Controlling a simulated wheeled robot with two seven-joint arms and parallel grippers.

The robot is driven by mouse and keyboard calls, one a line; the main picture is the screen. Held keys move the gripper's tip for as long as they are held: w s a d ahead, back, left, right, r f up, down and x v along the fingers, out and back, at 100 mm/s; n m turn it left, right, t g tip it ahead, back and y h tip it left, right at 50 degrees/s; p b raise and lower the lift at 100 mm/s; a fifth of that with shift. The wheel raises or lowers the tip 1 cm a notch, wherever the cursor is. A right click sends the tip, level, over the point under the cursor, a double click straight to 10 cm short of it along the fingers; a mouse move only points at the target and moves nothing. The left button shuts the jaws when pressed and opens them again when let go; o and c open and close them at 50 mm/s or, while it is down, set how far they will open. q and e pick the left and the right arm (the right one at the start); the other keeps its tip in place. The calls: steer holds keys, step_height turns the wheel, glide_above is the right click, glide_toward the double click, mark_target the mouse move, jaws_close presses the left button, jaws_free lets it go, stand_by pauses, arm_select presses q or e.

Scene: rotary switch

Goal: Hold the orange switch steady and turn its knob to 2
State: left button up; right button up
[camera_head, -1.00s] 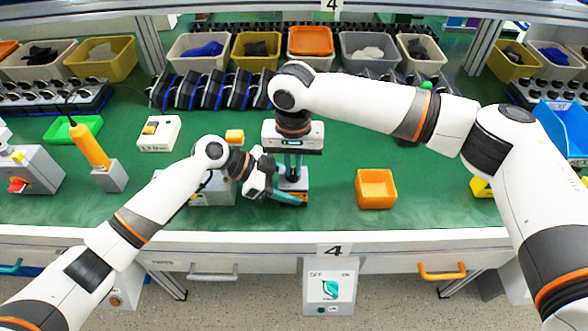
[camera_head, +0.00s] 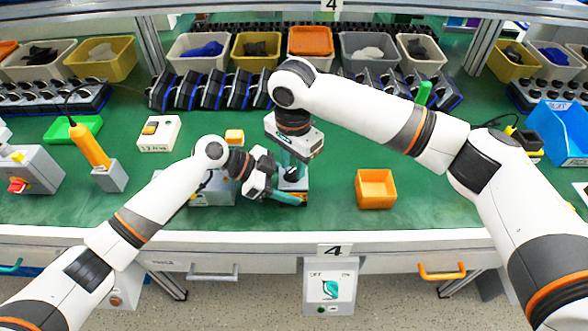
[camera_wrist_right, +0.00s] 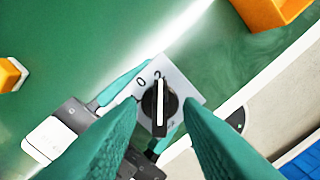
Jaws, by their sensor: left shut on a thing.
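The switch (camera_head: 295,184) stands on the green table in the head view, partly hidden by my grippers. The right wrist view shows its grey top plate (camera_wrist_right: 186,78), with a 0 and a 2 marked at the far edge, and its black knob (camera_wrist_right: 160,108). The knob's white pointer line points up toward the 2. My left gripper (camera_head: 283,190) is shut on the switch body from the left, with a teal finger on either side. My right gripper (camera_head: 293,165) is above the switch, pointing down. Its teal fingers (camera_wrist_right: 160,110) are open on either side of the knob, with small gaps visible.
An orange bin (camera_head: 376,188) stands to the right of the switch. The table between the switch and the orange bin is clear.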

mark_target(293, 170)
steer(key=shift+r, duration=2.2)
arm_select(q)
steer(key=o, duration=1.1)
steer(key=v, duration=1.2)
